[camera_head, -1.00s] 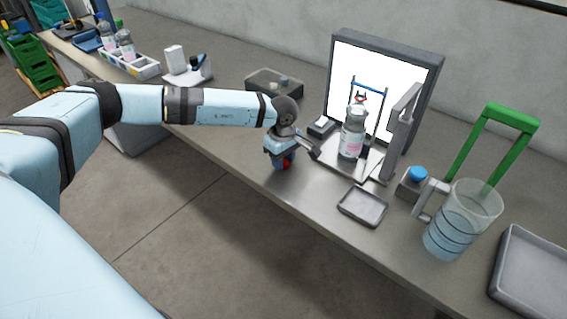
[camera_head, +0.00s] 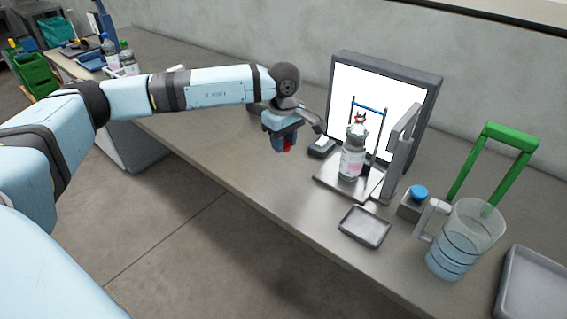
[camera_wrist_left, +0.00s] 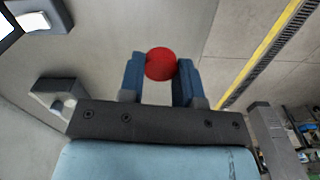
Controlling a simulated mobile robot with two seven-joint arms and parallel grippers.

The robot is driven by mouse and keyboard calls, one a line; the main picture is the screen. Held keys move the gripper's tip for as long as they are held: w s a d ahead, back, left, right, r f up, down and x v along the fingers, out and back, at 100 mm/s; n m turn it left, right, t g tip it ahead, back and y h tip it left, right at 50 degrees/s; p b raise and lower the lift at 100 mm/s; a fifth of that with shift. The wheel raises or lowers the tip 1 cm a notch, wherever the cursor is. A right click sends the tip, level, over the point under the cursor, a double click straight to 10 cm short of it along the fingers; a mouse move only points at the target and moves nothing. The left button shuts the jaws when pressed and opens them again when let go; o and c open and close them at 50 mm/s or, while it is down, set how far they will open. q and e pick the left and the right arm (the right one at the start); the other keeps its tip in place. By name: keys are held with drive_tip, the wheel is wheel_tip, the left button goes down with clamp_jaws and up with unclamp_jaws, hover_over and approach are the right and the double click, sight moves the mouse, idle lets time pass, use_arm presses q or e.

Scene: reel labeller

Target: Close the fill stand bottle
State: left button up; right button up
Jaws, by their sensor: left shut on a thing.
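The fill stand bottle (camera_head: 351,160) stands upright on the plate of the fill stand (camera_head: 374,184), in front of a white lit panel. It is clear with a pink and white label. Its top sits under the stand's red-tipped part, and I cannot tell whether a cap is on it. My left gripper (camera_head: 287,147) is above the bench's front edge, left of the bottle and apart from it. It is shut on a red cap (camera_wrist_left: 160,64), which shows between the two blue fingers in the left wrist view. My right gripper is not in view.
A small grey tray (camera_head: 364,226) lies in front of the stand. A box with a blue button (camera_head: 418,192), a jug (camera_head: 466,238) and a green frame (camera_head: 508,135) stand to the right. More bottles (camera_head: 111,50) stand at the far left. The bench front between is clear.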

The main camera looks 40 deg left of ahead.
use_arm(q)
wheel_tip(320, 180, up, 7)
drive_tip(key=shift+f, duration=0.15)
idle(0.4)
drive_tip(key=d+f+m, duration=0.9)
drive_tip(key=d+m, duration=0.3)
drive_tip(key=m, duration=0.3)
drive_tip(key=shift+s+d, duration=0.3)
drive_tip(key=shift+s, duration=0.15)
drive_tip(key=shift+w+a+r, duration=0.1)
drive_tip(key=shift+w, duration=0.05)
